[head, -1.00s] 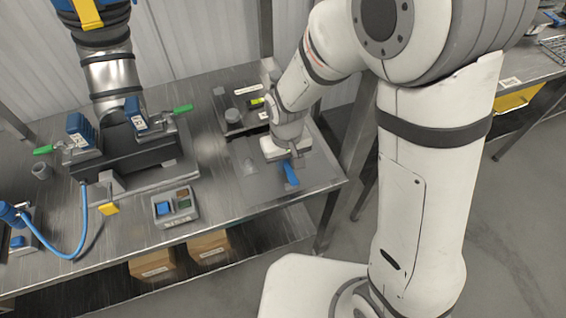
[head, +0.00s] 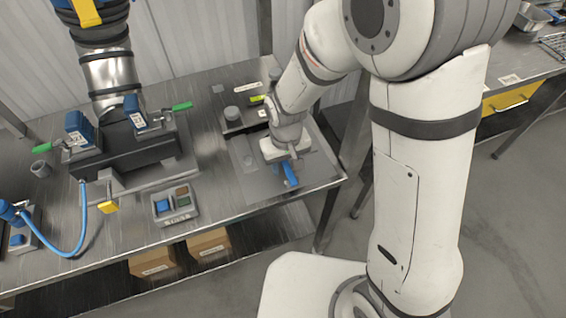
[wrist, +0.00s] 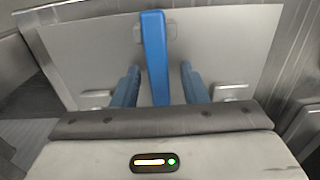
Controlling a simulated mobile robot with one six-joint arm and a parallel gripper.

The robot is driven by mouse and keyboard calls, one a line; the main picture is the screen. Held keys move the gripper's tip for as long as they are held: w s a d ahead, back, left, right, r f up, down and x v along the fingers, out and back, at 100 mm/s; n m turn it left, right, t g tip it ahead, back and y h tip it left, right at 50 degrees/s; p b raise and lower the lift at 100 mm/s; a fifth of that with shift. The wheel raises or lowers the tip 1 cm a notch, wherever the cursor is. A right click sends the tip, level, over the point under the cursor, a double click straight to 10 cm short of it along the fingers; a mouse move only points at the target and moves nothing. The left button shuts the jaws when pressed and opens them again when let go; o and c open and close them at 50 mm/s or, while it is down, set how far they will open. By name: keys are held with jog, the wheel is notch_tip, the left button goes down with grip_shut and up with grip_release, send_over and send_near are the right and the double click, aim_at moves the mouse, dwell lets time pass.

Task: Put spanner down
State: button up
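The spanner shows as a blue handle (head: 290,174) at the right end of the steel bench, sticking out below my gripper (head: 287,160). It lies on or just above a flat grey mat (head: 318,172); I cannot tell which. In the wrist view the blue handle (wrist: 155,45) runs between the two blue fingers of my gripper (wrist: 160,76). A gap shows between the handle and each finger, so the gripper looks open around it. The rest of the spanner is hidden by the gripper.
A grey tray with small parts (head: 238,112) sits just behind the mat. The bench's front and right edges are close to the mat. Cardboard boxes (head: 209,243) are below.

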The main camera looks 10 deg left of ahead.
notch_tip(320, 180, up, 12)
jog(key=shift+r, duration=0.15)
dwell(0.3)
dwell(0.4)
